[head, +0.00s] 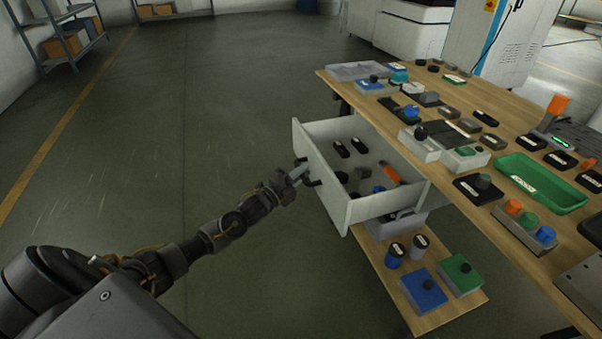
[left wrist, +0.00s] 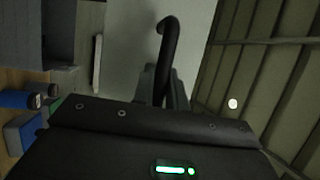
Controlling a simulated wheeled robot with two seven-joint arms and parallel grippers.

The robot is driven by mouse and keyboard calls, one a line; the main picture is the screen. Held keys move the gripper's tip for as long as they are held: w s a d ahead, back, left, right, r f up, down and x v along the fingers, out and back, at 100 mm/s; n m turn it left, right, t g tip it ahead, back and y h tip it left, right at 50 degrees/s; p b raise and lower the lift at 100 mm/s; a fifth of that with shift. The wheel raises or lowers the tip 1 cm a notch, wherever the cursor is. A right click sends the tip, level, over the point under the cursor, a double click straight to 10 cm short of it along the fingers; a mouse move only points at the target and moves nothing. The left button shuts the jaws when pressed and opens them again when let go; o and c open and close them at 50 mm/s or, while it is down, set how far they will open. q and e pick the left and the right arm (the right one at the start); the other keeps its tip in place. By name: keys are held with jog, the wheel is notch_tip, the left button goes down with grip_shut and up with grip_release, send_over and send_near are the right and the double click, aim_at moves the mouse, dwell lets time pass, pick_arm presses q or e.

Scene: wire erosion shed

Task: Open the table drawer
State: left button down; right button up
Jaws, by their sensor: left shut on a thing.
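The table drawer (head: 325,178) is white and hangs under the wooden table (head: 465,100). In the head view it stands pulled well out towards the left, and small dark, blue and orange parts lie inside it. Its front panel also shows in the left wrist view (left wrist: 130,45). The dark drawer handle (left wrist: 168,50) is a bar on that panel. My left gripper (head: 301,176) is at the outer face of the drawer front, shut on the handle. In the left wrist view its fingers (left wrist: 163,90) are around the handle bar. My right gripper is not seen.
Several small blocks and a green tray (head: 540,183) cover the tabletop. A lower wooden shelf (head: 385,262) holds blue and green blocks and two cylinders. The floor (head: 200,130) left of the drawer is clear. A shelving rack (head: 65,40) stands at the far left.

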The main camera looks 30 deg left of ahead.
pick_arm(q)
jog(key=c, duration=1.4)
grip_release()
jog(key=shift+s+a+f, duration=0.1)
jog(key=shift+s, duration=0.2)
jog(key=p+v, duration=0.1)
jog(key=v, duration=0.9)
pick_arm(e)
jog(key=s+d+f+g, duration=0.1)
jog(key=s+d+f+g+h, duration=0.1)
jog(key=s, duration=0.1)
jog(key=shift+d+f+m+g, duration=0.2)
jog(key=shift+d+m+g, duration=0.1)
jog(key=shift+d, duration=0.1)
pick_arm(q)
jog(key=shift+s, duration=0.1)
